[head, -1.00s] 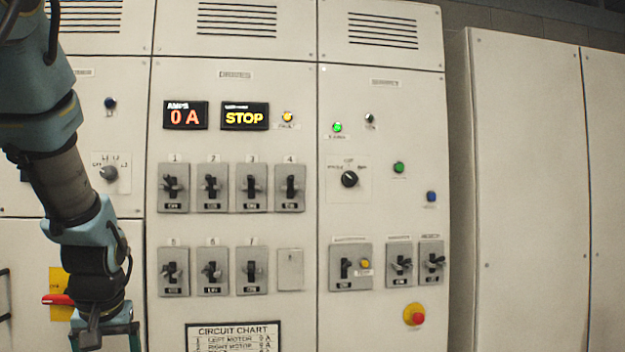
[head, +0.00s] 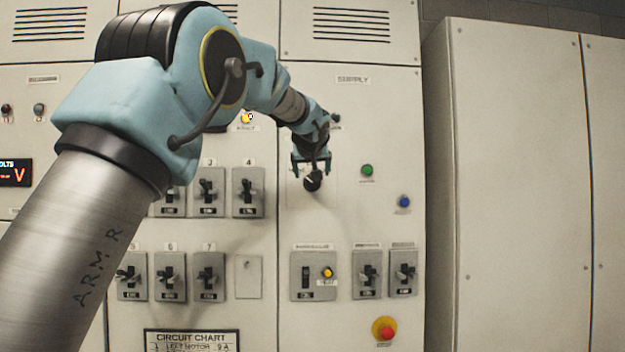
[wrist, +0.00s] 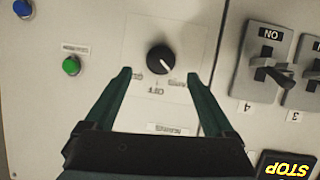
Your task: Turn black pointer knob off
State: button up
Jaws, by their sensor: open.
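The black pointer knob (wrist: 161,60) sits on a pale square plate (wrist: 137,30) in the wrist view, which shows the panel upside down. My gripper (wrist: 159,76) is open, with one fingertip on each side of the knob and a gap to both. In the head view my gripper (head: 311,166) is at the knob (head: 312,183), partly covering its plate and labels. Whether the fingertips are deep enough to overlap the knob cannot be told.
A green button (head: 367,170) and a blue button (head: 404,202) are right of the knob. Breaker switches (head: 248,190) stand to its left. Below are more switches (head: 367,275) and a red emergency button (head: 384,328). My arm hides much of the left panel.

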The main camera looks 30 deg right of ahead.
aim_at(312, 183)
jog(key=shift+p+x, duration=1.5)
jog(key=shift+x, duration=2.3)
jog(key=shift+a, duration=0.1)
jog(key=c, duration=1.4)
